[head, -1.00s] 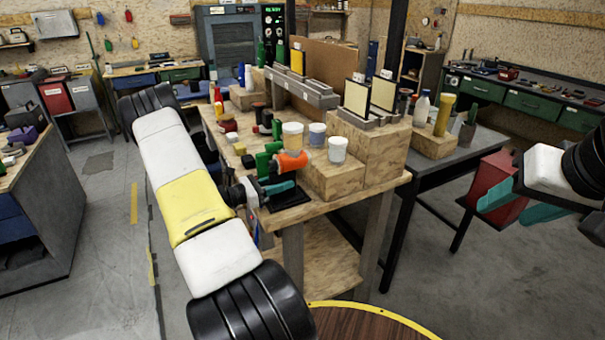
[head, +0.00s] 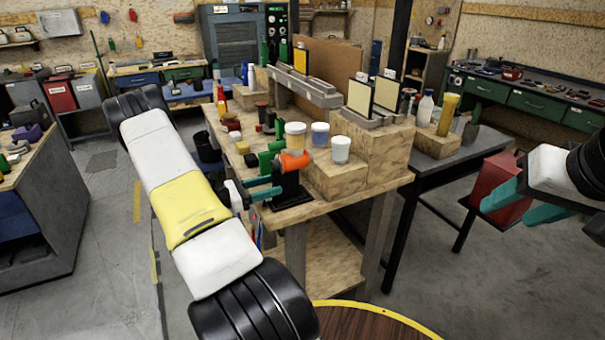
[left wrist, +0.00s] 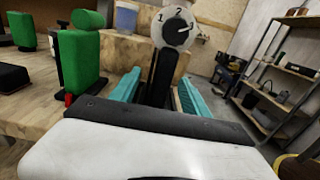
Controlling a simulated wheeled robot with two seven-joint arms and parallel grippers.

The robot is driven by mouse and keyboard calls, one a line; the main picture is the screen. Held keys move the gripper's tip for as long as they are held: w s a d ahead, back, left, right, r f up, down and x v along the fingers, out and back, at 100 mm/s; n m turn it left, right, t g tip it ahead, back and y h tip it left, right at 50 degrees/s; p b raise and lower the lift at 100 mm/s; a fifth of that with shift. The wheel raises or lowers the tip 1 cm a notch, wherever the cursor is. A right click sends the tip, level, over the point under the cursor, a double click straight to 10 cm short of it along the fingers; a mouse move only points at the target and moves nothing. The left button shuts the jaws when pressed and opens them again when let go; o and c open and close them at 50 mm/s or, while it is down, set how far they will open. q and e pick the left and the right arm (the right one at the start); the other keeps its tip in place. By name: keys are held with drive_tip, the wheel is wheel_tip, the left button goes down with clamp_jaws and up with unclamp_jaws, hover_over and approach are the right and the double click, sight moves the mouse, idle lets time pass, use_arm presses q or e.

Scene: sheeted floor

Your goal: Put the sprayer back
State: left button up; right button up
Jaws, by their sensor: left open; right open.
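The sprayer has an orange front (head: 295,162) and stands upright on a black base (head: 288,202) at the near corner of the wooden table. In the left wrist view its round white dial (left wrist: 174,27) and black handle (left wrist: 161,78) face me. My left gripper (head: 265,187) is open beside it; in the left wrist view its teal fingers (left wrist: 160,92) lie apart on both sides of the handle, with a gap at each side. Whether the fingertips still reach around the handle is hard to tell. My right gripper (head: 548,205) is open and empty at the right, away from the table.
Green upright pieces (left wrist: 82,58) stand close left of the sprayer. White-lidded jars (head: 340,149) stand on a wooden block (head: 335,184) to its right. A red bin (head: 497,180) sits behind my right gripper. The floor between the tables is clear.

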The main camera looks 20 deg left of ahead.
use_arm(q)
drive_tip(key=v, duration=0.6)
drive_tip(key=shift+s+a, duration=0.15)
